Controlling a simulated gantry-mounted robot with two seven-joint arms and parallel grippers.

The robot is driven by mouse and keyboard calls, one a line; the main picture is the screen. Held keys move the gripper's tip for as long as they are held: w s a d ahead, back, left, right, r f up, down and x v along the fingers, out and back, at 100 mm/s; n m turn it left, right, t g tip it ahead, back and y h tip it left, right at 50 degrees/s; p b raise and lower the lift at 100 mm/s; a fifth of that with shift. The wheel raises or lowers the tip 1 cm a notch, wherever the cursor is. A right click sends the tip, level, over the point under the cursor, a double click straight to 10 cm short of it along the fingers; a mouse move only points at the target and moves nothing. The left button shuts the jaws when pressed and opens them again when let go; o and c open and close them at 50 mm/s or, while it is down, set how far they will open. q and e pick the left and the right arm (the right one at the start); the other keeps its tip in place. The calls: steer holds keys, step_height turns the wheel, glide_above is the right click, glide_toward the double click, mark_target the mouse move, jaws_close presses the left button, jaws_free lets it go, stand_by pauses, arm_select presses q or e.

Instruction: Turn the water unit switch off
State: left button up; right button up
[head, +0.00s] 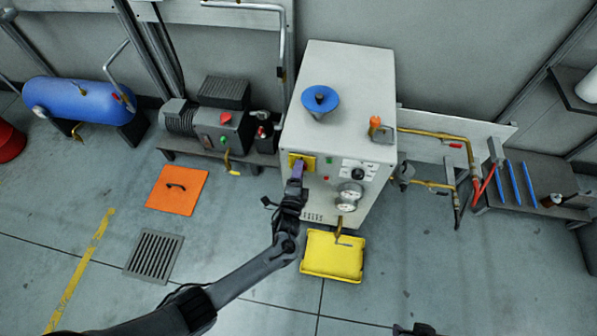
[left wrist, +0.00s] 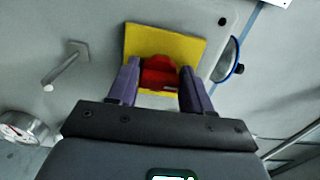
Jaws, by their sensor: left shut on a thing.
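The water unit (head: 343,120) is a white cabinet against the wall. On the upper left of its front is the switch, a red knob (left wrist: 160,73) on a yellow plate (head: 309,162). In the left wrist view the yellow plate (left wrist: 193,40) is tilted in the picture. My left gripper (head: 297,171) is at the plate, its purple fingers on both sides of the red knob, shut on it. In the head view the gripper hides the knob. My right gripper is not clearly in view; only a small dark part shows at the bottom edge.
Gauges (head: 350,194) and a black knob (head: 358,174) are right of the switch. A pump (head: 215,121) stands left, and brass pipes (head: 440,137) run right. Open floor lies in front.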

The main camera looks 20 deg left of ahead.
arm_select(q)
steer(key=o, duration=1)
steer(key=shift+c, duration=0.2)
steer(key=shift+s, duration=0.1)
steer(key=s+d+p, duration=0.2)
steer(key=s+p, duration=0.1)
steer(key=s, duration=0.7)
steer(key=shift+s+p, duration=0.25)
steer(key=shift+p, duration=0.15)
